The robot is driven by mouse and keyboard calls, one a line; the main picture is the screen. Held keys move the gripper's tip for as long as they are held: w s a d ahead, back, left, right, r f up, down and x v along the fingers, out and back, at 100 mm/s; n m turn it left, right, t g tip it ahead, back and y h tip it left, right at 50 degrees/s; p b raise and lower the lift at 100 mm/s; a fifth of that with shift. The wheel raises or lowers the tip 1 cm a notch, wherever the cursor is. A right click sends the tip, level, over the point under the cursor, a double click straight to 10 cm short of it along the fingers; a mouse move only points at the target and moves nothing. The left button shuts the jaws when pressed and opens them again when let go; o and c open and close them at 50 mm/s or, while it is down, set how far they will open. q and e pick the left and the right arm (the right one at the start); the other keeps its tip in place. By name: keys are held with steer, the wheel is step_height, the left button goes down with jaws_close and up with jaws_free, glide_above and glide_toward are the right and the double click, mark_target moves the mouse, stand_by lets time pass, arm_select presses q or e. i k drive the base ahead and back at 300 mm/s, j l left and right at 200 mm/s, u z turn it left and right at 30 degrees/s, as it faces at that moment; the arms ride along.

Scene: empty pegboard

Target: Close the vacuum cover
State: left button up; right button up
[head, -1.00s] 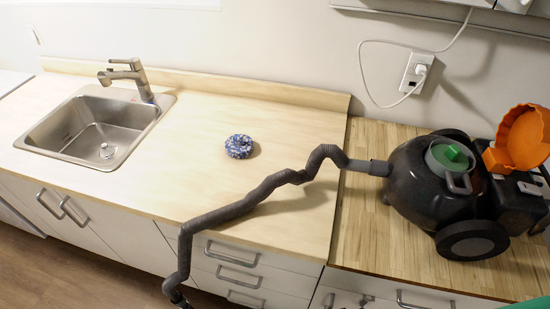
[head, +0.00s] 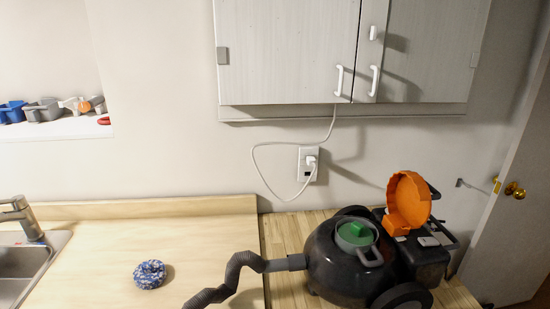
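The black vacuum (head: 335,265) stands on the wooden counter in the lower right of the head view. Its orange cover (head: 410,198) is open and stands tilted up at the back right of the body. Beside the cover, a round grey opening holds a green part (head: 357,233) with a grey handle. A dark ribbed hose (head: 228,277) runs left from the vacuum over the counter. The lower edge of the vacuum is cut off by the frame. Neither of my grippers is in view.
A blue and white ring-shaped thing (head: 149,274) lies on the pale counter (head: 95,240). A sink (head: 22,262) is at left. A closed wall cabinet (head: 290,55) hangs above, with a plugged outlet (head: 308,164) below. A door (head: 515,215) stands at right.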

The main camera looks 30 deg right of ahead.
mark_target(409, 198)
steer(key=k+l+z, duration=0.15)
steer(key=l+z, duration=0.25)
steer(key=k+l+z, duration=0.1)
steer(key=l+z, duration=0.65)
steer(key=k+j, duration=0.05)
